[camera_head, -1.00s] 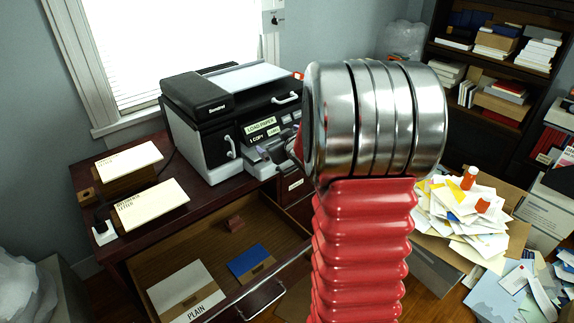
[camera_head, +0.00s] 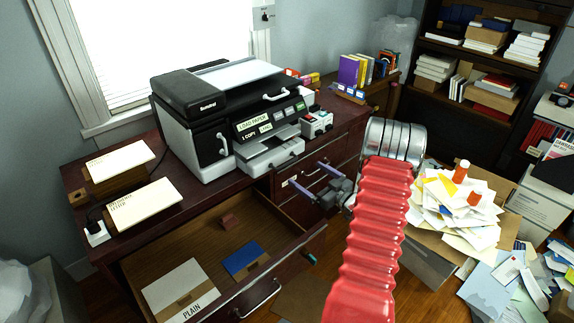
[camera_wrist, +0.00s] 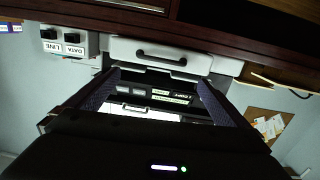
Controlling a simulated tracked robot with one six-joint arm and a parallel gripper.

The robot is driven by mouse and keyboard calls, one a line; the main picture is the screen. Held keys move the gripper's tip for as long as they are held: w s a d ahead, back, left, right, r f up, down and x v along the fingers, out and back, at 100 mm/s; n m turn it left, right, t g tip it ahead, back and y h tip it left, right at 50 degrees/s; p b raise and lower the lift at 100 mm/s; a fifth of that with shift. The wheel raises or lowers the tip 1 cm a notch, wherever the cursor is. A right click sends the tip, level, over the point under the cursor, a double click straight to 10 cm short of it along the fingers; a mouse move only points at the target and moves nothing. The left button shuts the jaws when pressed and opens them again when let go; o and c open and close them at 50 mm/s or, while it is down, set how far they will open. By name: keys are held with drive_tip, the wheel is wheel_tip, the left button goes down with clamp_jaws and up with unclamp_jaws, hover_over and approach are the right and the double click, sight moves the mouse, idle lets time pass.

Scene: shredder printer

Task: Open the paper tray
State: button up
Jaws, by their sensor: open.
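The black and white printer (camera_head: 228,115) stands on the dark wooden desk. Its white paper tray (camera_head: 270,152) juts from the lower front, with a handle on its front face. In the wrist view the paper tray (camera_wrist: 160,54) appears upside down, its dark-slotted handle facing me. My gripper (camera_head: 305,172) is open and empty, in front of and slightly below the tray, its two purple-blue fingers pointing toward the desk front. In the wrist view, my gripper (camera_wrist: 158,80) has its fingers spread on either side of the tray's width, apart from the handle.
A white switch box (camera_head: 316,124) sits right of the printer. Below, an open desk drawer (camera_head: 200,250) holds a PLAIN folder and a blue one. A paper-filled box (camera_head: 430,262) stands at the right.

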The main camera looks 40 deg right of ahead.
sight(288, 163)
drive_tip(key=shift+s+d+f+t+y, duration=0.1)
drive_tip(key=shift+s+f+t+y, duration=0.2)
drive_tip(key=shift+s+f, duration=0.55)
drive_tip(key=shift+r, duration=0.1)
drive_tip(key=w, duration=1.3)
drive_tip(key=shift+w+a, duration=0.2)
drive_tip(key=shift+w, duration=0.15)
drive_tip(key=shift+c, duration=0.5)
drive_tip(key=c, duration=1.1)
drive_tip(key=shift+a, duration=0.15)
drive_tip(key=shift+s, duration=0.15)
